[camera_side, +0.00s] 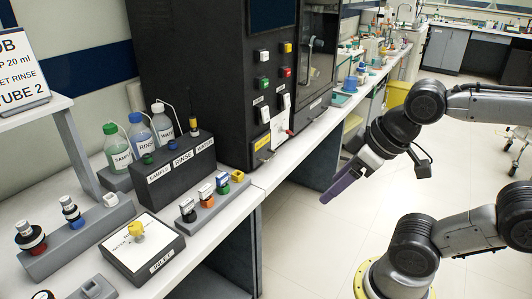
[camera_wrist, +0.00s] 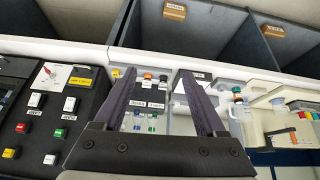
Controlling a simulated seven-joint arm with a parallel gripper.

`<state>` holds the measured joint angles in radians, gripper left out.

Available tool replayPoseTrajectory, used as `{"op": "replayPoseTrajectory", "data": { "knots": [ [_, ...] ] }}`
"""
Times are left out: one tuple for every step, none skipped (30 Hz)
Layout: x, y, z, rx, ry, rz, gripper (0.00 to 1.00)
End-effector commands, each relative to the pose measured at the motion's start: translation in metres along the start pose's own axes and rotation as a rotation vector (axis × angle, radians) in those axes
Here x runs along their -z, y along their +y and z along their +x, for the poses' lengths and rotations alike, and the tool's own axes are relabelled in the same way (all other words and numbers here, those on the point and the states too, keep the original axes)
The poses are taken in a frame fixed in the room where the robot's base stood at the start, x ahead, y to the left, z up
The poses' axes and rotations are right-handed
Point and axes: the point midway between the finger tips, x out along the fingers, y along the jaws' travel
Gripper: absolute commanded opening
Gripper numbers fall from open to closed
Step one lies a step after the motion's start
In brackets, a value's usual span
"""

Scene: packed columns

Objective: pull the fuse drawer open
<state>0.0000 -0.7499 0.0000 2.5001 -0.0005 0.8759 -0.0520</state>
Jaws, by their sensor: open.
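A small yellow-edged front (camera_side: 262,143) sits low on the black cabinet, left of a white panel with a red lever (camera_side: 281,129). It looks like the fuse drawer, but its lettering is too small to read. In the wrist view a yellow label (camera_wrist: 81,84) shows beside the white panel (camera_wrist: 53,76), left of my fingers. The drawer appears shut. My gripper (camera_side: 332,196) has dark purple fingers and hangs over the aisle, right of the bench edge and apart from the cabinet. In the wrist view my gripper (camera_wrist: 156,73) is open and empty, with nothing between the fingertips.
The cabinet (camera_side: 210,70) carries coloured buttons and white switches. Left of it stand several bottles (camera_side: 140,138), a dark labelled box (camera_side: 175,160) and a row of coloured plugs (camera_side: 212,198). The bench's front edge lies between my gripper and the cabinet. The aisle floor is clear.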

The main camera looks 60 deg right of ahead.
Motion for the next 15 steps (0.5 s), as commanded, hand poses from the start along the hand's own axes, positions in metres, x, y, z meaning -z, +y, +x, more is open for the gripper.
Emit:
{"op": "replayPoseTrajectory", "data": {
  "knots": [
    [0.011,0.002,-0.001,-0.011,0.049,-0.052,0.62],
    [0.021,0.004,-0.002,-0.024,0.090,-0.093,0.57],
    [0.038,0.009,-0.006,-0.052,0.158,-0.160,0.50],
    [0.053,0.012,-0.011,-0.077,0.215,-0.217,0.44],
    [0.069,0.015,-0.015,-0.107,0.273,-0.279,0.44],
    [0.091,0.019,-0.021,-0.151,0.342,-0.368,0.44],
    [0.108,0.022,-0.024,-0.187,0.387,-0.435,0.44],
    [0.125,0.026,-0.027,-0.226,0.428,-0.500,0.44],
    [0.147,0.031,-0.029,-0.280,0.475,-0.585,0.44],
    [0.163,0.034,-0.030,-0.321,0.507,-0.647,0.44],
    [0.179,0.038,-0.032,-0.363,0.536,-0.709,0.44],
    [0.200,0.044,-0.031,-0.418,0.568,-0.793,0.44],
    [0.214,0.048,-0.030,-0.458,0.589,-0.856,0.44],
    [0.229,0.052,-0.028,-0.498,0.607,-0.917,0.44],
    [0.246,0.058,-0.023,-0.548,0.627,-1.000,0.44]
  ]
}}
